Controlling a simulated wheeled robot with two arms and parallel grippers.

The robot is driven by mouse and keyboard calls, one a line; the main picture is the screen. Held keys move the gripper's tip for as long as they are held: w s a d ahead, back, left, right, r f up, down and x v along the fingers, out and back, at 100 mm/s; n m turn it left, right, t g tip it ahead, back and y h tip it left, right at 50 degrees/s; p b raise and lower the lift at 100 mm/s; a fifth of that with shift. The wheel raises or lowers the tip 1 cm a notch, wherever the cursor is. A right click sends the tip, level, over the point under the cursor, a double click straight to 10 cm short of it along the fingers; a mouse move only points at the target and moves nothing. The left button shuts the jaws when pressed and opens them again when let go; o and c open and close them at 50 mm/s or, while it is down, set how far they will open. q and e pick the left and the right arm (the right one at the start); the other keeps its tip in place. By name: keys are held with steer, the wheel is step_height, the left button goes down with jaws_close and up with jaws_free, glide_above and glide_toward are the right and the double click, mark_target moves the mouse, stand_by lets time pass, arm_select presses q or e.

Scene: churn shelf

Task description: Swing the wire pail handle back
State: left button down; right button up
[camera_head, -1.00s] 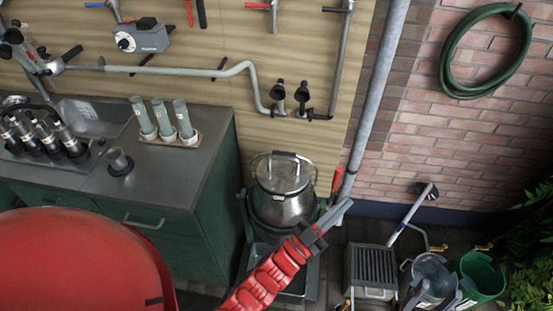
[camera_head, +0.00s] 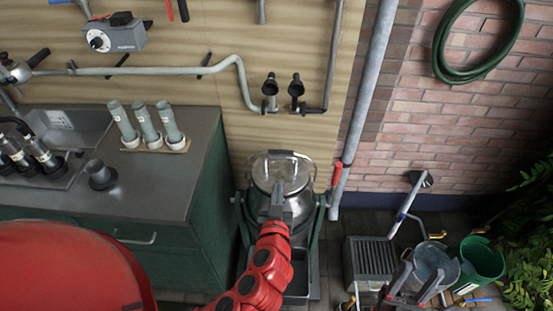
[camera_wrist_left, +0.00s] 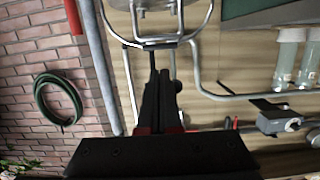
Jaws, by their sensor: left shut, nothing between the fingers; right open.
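The metal can-like pail (camera_head: 262,210) stands in a green frame in front of the board. Its wire handle (camera_head: 284,153) arches over the lid, its grip bar at the far side. In the left wrist view the wire handle (camera_wrist_left: 160,42) crosses near the fingertips. My left gripper (camera_head: 278,200), on the red arm, is shut and empty at the pail's near side, overlapping the lid's front edge. Its dark fingers (camera_wrist_left: 163,75) also show in the left wrist view; I cannot tell whether they touch the wire. My right gripper (camera_head: 420,282) is open at the lower right.
A green cabinet with a grey counter (camera_head: 150,185) stands left of the pail. A red lever (camera_head: 337,175) and a grey pipe (camera_head: 366,100) are to the right. A slatted box (camera_head: 370,258), a grey bucket (camera_head: 437,258) and a green bucket (camera_head: 482,260) stand at the lower right.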

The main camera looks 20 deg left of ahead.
stand_by(0.3)
arm_select(q)
steer(key=b, duration=0.4)
glide_toward(280, 153)
steer(key=p+x, duration=0.1)
steer(key=x, duration=0.5)
steer(key=shift+p, duration=0.35)
steer(key=shift+w+a+f, duration=0.1)
steer(key=shift+w+f, duration=0.15)
steer(key=shift+w, duration=0.15)
